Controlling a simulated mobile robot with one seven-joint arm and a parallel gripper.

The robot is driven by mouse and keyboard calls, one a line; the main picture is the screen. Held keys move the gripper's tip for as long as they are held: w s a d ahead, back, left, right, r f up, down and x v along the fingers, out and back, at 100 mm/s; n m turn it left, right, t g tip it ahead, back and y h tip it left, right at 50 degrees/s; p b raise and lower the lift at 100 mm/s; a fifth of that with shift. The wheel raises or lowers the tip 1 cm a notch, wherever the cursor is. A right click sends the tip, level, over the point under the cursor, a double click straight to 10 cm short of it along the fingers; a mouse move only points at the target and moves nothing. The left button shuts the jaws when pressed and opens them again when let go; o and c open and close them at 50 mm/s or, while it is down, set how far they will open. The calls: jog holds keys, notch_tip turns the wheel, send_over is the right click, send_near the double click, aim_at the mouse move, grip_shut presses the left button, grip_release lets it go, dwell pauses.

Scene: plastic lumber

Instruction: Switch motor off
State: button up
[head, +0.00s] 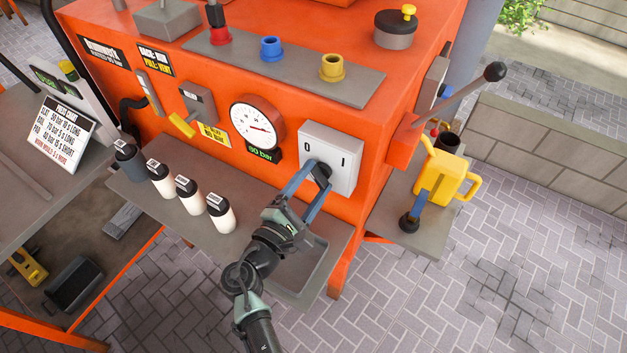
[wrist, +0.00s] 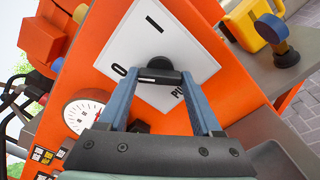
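The motor switch is a white square plate (head: 343,154) marked 0 and I on the front of the orange machine. It also shows, tilted, in the wrist view (wrist: 187,45). A black rotary knob (wrist: 160,66) sits in its middle, with a dark bar across its front. My gripper (head: 309,188) reaches up to the knob, and its blue fingers stand apart, one on each side of the bar. In the wrist view, the fingertips (wrist: 158,79) meet or nearly meet the bar's ends. Whether they clamp it cannot be told. The knob's exact pointing direction is unclear.
A round gauge (head: 257,124) and a yellow-handled lever (head: 184,124) are left of the switch. Several capped bottles (head: 190,195) stand on the grey shelf below. A yellow jug (head: 440,175) and blue-handled plunger (head: 411,216) stand on the right side shelf. A long lever (head: 463,91) sticks out at right.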

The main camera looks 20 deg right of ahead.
jog(key=o, duration=0.4)
jog(key=b+v, duration=0.2)
jog(key=v, duration=1.1)
jog(key=w+r+m+t+y, duration=0.1)
jog(key=w+r+m+y, duration=0.1)
jog(key=w+r+m, duration=0.35)
jog(key=w+r+m+t+y, duration=0.1)
jog(key=w+r+m+y, duration=0.15)
jog(key=r, duration=0.55)
notch_tip(320, 180, up, 19)
jog(key=w+a+m+t+y, duration=0.1)
jog(key=a+m+t+y, duration=0.25)
jog(key=t, duration=0.25)
jog(key=s+a+r+m+t+y, duration=0.1)
jog(key=s+r+t+y, duration=0.2)
jog(key=s+r, duration=0.3)
jog(key=s+a+r+m+t+y, duration=0.1)
jog(key=s+r+t, duration=0.4)
jog(key=r, duration=1)
jog(key=s+m+y, duration=0.1)
jog(key=s+y, duration=0.1)
jog(key=shift+s+a, duration=0.15)
jog(key=shift+s, duration=0.1)
